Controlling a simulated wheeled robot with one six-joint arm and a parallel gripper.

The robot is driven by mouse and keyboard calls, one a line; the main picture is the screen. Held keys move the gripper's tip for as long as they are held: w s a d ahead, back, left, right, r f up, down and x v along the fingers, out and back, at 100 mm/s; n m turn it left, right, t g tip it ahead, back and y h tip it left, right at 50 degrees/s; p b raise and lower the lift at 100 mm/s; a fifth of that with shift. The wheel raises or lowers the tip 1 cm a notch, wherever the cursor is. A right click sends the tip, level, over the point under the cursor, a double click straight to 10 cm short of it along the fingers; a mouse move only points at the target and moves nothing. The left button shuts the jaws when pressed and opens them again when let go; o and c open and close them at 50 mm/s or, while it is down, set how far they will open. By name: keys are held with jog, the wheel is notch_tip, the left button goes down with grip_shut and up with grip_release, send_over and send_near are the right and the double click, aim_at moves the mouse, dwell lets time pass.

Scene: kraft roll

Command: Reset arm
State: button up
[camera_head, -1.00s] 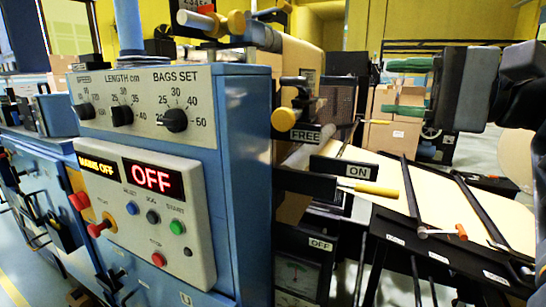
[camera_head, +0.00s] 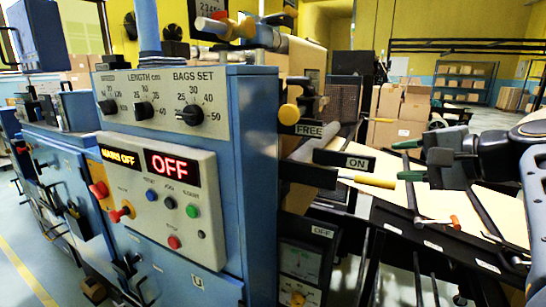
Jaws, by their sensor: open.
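My gripper (camera_head: 408,160) is at the right in the head view, pointing left, with its green-tipped fingers apart and nothing between them. My dark arm (camera_head: 505,155) reaches in from the right edge behind it. I see no contact with the machine.
The blue machine (camera_head: 250,170) fills the left and middle. Its displays (camera_head: 172,168) read OFF and a partly legible amber text. A yellow-handled lever (camera_head: 375,181) sits by the ON plate. Dark rails and an orange-ended handle (camera_head: 455,222) lie below my gripper. Shelves (camera_head: 465,82) stand behind.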

jog(key=s+a+f+n+g+h+p, duration=0.1)
jog(key=s+f+n+g+h+p, duration=0.15)
jog(key=f, duration=0.75)
jog(key=s+f+n+g+h+p, duration=0.1)
jog(key=f+n+g+h, duration=0.2)
jog(key=f, duration=0.7)
jog(key=s+a+f+n+g+h+p, duration=0.2)
jog(key=s+a+f+n+h+p, duration=0.1)
jog(key=s+a+f+n, duration=0.2)
jog(key=shift+s+a+p, duration=0.3)
jog(key=shift+s+a, duration=0.4)
jog(key=shift+a, duration=0.45)
